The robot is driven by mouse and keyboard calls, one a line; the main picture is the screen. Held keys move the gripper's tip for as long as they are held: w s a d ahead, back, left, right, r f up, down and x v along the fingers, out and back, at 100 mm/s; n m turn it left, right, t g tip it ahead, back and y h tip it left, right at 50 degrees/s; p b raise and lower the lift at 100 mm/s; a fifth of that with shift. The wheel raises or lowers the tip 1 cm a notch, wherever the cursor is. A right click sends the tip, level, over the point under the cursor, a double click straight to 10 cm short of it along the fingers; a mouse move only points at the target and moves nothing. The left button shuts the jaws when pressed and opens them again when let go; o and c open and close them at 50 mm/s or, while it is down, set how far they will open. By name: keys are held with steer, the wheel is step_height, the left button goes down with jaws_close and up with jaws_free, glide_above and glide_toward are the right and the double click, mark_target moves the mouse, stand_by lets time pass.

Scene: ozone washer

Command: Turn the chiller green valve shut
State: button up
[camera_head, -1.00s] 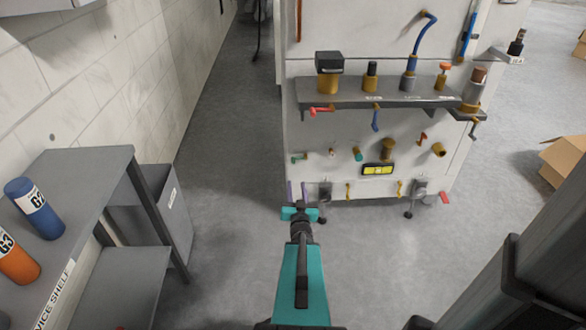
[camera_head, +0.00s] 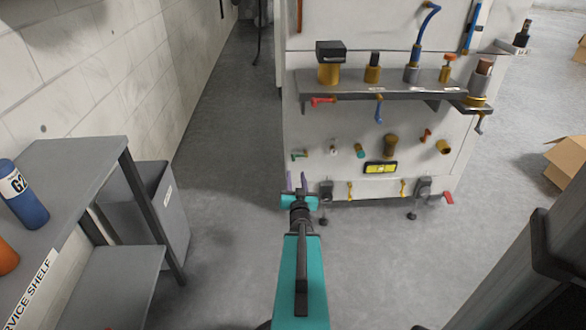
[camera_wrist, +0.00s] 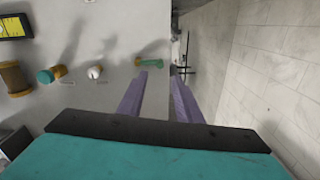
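The green valve handle (camera_head: 299,154) sticks out from the lower left of the white panel, near its left edge. In the wrist view the green handle (camera_wrist: 152,62) lies level, with a brass base at its left end. My gripper (camera_head: 297,182) is in front of and below the handle in the head view. In the wrist view its two purple fingers (camera_wrist: 159,76) are apart and empty, with the handle just beyond the left fingertip. I cannot tell whether that finger touches it.
A teal-capped brass fitting (camera_head: 360,151) and a white knob (camera_wrist: 94,72) sit beside the valve. Above is a grey ledge (camera_head: 400,92) with brass fittings and a red handle (camera_head: 322,101). A service shelf (camera_head: 72,170) and grey bin (camera_head: 178,225) stand left; floor between is clear.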

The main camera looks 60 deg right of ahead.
mark_target(294, 160)
steer(key=shift+b+x, duration=2.9)
steer(key=shift+x, duration=1.85)
steer(key=shift+c, duration=0.3)
